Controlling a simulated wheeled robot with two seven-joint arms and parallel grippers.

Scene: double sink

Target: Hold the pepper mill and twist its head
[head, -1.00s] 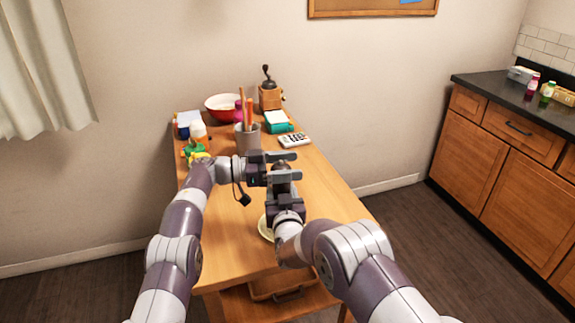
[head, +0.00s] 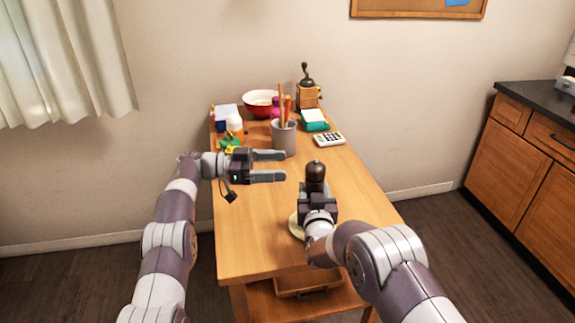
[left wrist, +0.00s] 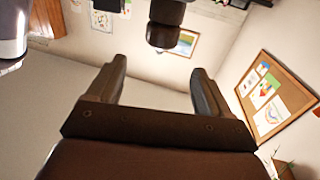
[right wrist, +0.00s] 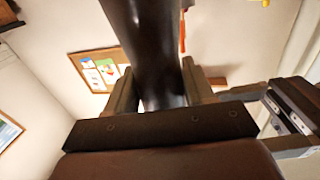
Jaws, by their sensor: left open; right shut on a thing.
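The dark brown pepper mill (head: 316,172) stands upright over the wooden table, its rounded head clear above my right gripper. My right gripper (head: 317,197) is shut around the mill's body; the right wrist view shows the dark shaft (right wrist: 150,45) between its fingers. The lower part of the mill is hidden by this gripper. My left gripper (head: 270,167) is open and empty, to the left of the mill and apart from it. In the left wrist view the mill's head (left wrist: 165,25) shows beyond the open fingers (left wrist: 157,90).
A grey utensil cup (head: 284,136) stands behind my left gripper. A calculator (head: 329,139), a coffee grinder (head: 308,95), a red bowl (head: 260,103) and small bottles are at the back. A pale plate (head: 296,228) lies partly behind my right gripper. The table's right side is clear.

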